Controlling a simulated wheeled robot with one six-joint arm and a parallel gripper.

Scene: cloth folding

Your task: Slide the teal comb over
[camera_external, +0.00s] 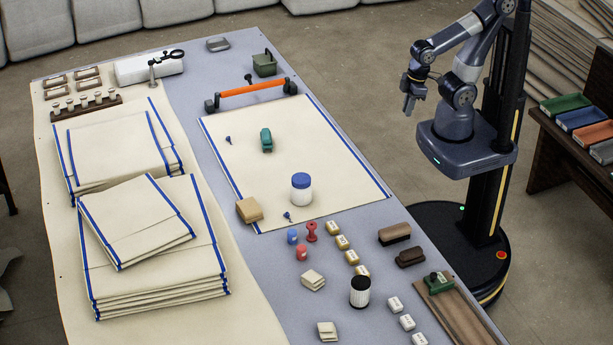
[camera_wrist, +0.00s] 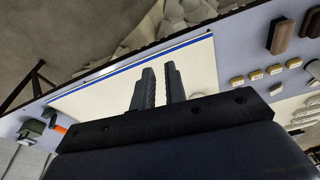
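A small teal object (camera_external: 266,140), which I take to be the comb, lies on the cream cloth (camera_external: 325,150) near its middle. The cloth has blue stripes along two edges and lies flat on the grey table. My gripper (camera_external: 408,110) hangs in the air to the right of the cloth, beyond the table edge and well apart from the teal object. In the wrist view my two dark fingers (camera_wrist: 159,66) stand apart with an empty gap between them, and the cloth (camera_wrist: 88,98) shows behind them. I cannot make out the teal object in the wrist view.
A blue-lidded jar (camera_external: 301,189), a tan block (camera_external: 249,210) and small blue pins rest on or at the cloth. An orange-handled bar (camera_external: 252,88) lies along its far edge. Folded cloth stacks (camera_external: 155,260) fill the left. The cloth's right part is clear.

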